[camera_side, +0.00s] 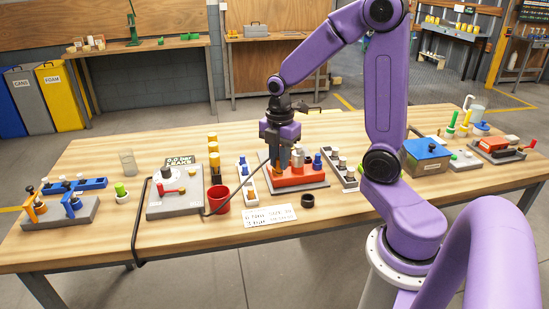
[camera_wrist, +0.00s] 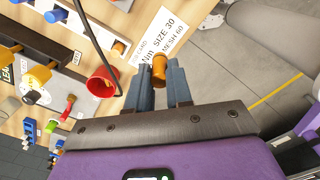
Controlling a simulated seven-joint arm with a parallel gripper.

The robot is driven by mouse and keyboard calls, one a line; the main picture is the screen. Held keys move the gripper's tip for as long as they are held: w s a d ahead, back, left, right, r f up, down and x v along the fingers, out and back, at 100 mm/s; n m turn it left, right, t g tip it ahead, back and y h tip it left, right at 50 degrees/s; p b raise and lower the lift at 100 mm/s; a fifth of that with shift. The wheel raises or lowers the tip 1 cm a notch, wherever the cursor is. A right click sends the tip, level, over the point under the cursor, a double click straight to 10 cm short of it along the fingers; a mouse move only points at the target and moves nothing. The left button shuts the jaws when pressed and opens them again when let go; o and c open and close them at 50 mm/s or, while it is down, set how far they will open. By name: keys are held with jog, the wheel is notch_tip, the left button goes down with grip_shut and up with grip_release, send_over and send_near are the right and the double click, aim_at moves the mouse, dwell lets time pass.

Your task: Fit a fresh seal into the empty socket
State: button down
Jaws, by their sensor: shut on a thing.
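My gripper (camera_side: 283,157) points down over the left part of the red-orange block (camera_side: 298,178), which sits on a grey plate. The block carries whitish and blue upright parts; my fingers hide its left end, and I cannot see an empty socket. In the wrist view my gripper (camera_wrist: 161,82) is shut on a small amber, rounded piece (camera_wrist: 160,70) between the blue-grey fingertips. I cannot tell whether this piece is a seal, or whether it touches the block. A black ring (camera_side: 307,200) lies on the table in front of the block.
A white rack (camera_side: 248,181) with small parts and a red cup (camera_side: 218,199) stand left of the block. A dark rack (camera_side: 342,172) stands to its right. A printed card (camera_side: 268,217) lies in front. A grey tester (camera_side: 175,198) with a hose stands farther left.

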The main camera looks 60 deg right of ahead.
dwell(0.3)
jog(key=s+d+r, duration=0.5)
jog(key=w+d+f, duration=0.1)
jog(key=w+f, duration=0.2)
jog(key=w, duration=0.1)
jog(key=w+d+f, duration=0.2)
jog(key=w+f, duration=0.1)
jog(key=w+d+f, duration=0.2)
jog(key=w+f, duration=0.1)
jog(key=w, duration=0.1)
jog(key=shift+w+d+f, duration=0.25)
jog(key=shift+w, duration=0.1)
jog(key=shift+w+d+f, duration=0.1)
jog(key=shift+w+f, duration=0.15)
jog(key=shift+f, duration=1.65)
jog(key=shift+f, duration=0.15)
jog(key=c, duration=1)
grip_release()
